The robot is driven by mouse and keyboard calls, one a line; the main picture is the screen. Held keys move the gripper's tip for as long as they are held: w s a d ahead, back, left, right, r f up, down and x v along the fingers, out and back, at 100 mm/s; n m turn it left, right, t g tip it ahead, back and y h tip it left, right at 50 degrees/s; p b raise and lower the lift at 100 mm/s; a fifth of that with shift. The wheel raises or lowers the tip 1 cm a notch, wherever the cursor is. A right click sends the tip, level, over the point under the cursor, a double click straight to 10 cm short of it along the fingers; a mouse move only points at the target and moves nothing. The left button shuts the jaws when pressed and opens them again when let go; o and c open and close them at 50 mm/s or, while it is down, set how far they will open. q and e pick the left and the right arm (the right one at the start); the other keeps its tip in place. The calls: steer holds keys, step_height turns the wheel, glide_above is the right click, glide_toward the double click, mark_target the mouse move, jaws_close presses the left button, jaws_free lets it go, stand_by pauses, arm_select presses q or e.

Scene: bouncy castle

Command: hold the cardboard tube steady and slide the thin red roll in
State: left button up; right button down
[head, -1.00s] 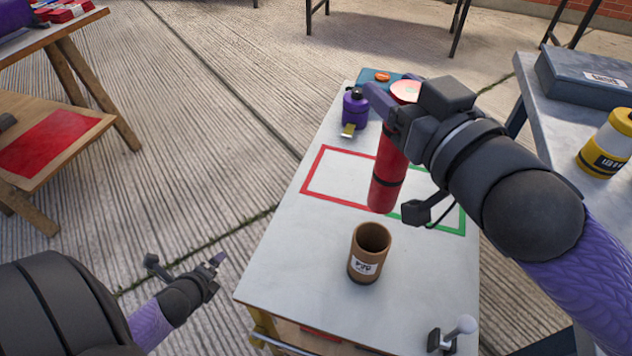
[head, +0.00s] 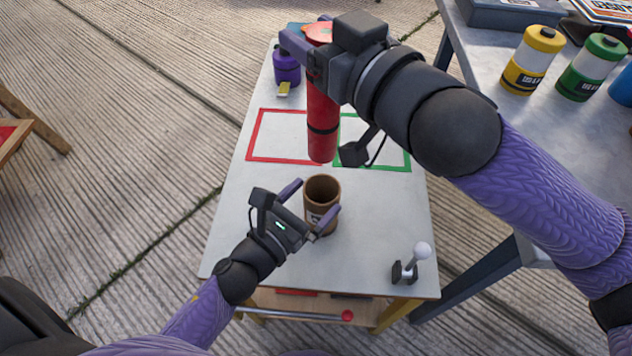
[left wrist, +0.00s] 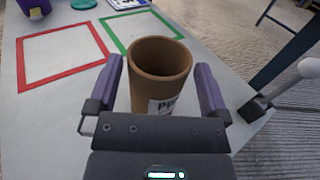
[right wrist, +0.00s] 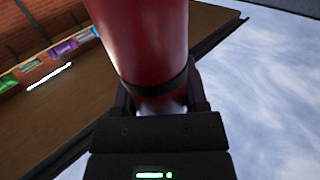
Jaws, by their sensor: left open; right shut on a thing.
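The brown cardboard tube (head: 321,190) stands upright and open-topped on the white table. It also shows in the left wrist view (left wrist: 160,70), with a printed label on its side. My left gripper (head: 314,210) is open, with its fingers on either side of the tube; whether they touch it I cannot tell. The thin red roll (head: 322,125) hangs upright above the table, behind the tube in the head view. My right gripper (head: 305,48) is shut on the roll near its top. The roll fills the middle of the right wrist view (right wrist: 145,45).
A red outlined square (head: 249,140) and a green one (head: 408,150) mark the white table (head: 240,215). A white-knobbed lever (head: 422,250) stands front right. Yellow (head: 530,60) and green (head: 592,66) canisters stand on the side table.

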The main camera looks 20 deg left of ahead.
mark_target(315, 160)
arm_select(q)
steer(key=shift+x, duration=1.5)
steer(key=shift+c, duration=0.3)
jaws_close()
arm_select(e)
steer(key=shift+n+g, duration=0.3)
step_height(315, 160, down, 20)
steer(key=shift+r, duration=0.1)
